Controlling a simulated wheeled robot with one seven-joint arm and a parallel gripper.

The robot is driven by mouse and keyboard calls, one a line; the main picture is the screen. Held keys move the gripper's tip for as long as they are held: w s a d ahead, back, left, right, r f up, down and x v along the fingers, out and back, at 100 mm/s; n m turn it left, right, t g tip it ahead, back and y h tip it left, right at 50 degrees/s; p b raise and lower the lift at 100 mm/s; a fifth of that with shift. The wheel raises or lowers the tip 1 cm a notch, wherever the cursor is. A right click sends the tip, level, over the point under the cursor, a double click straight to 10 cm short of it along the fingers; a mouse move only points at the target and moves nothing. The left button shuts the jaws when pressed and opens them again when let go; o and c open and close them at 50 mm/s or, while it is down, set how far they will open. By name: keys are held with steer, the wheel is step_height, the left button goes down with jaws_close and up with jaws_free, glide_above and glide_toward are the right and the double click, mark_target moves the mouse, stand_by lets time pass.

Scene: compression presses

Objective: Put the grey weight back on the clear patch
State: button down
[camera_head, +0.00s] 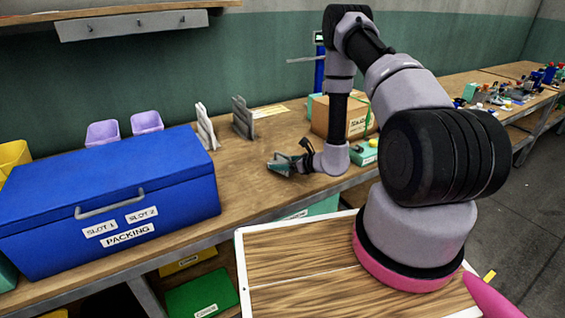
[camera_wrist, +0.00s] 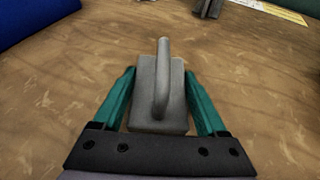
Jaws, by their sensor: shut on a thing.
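My gripper (camera_head: 284,162) is low over the wooden bench, right of the blue packing box. In the wrist view its two green fingers (camera_wrist: 160,98) are shut on the sides of the grey weight (camera_wrist: 146,90), a squared block with a raised bar-like handle on top. In the head view the weight is small and partly hidden by the fingers. I cannot tell whether its underside touches the bench. Bare bench top (camera_head: 240,180) lies around the gripper, with no marked patch that I can make out.
The blue packing box (camera_head: 100,195) with a grey handle stands at left. Grey upright holders (camera_head: 243,118) stand behind the gripper. A cardboard box (camera_head: 343,118) and a green item (camera_head: 363,153) are to its right. A yellow-white label (camera_head: 270,111) lies at the back.

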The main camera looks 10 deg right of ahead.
jaws_free()
steer(key=shift+f, duration=0.1)
